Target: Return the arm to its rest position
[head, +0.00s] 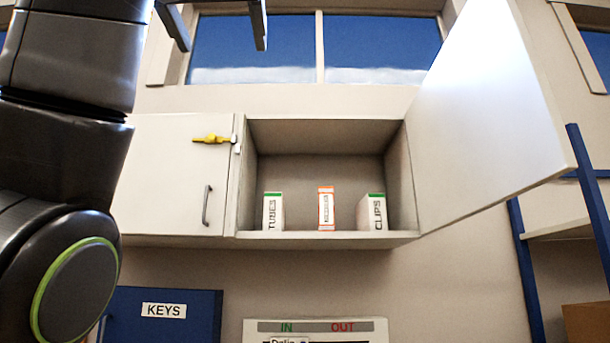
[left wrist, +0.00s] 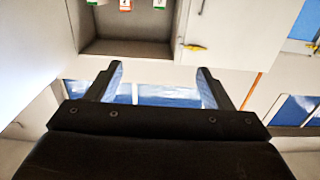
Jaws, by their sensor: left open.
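My left arm (head: 62,150) rises along the left side of the head view. My left gripper (head: 222,42) is at the top edge of that view, its two fingers apart in front of the window and above the wall cabinet. In the left wrist view, my left gripper (left wrist: 159,72) is open, with nothing between its fingers. That view looks inverted, with the cabinet at the top. My right arm and gripper are in neither view.
The wall cabinet (head: 320,237) has its right door (head: 480,110) swung open and its left door (head: 165,165) shut. Inside stand a TUBES box (head: 272,213), an orange-edged box (head: 326,210) and a CLIPS box (head: 372,213). Below are a blue KEYS box (head: 165,328) and an IN/OUT board (head: 318,335).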

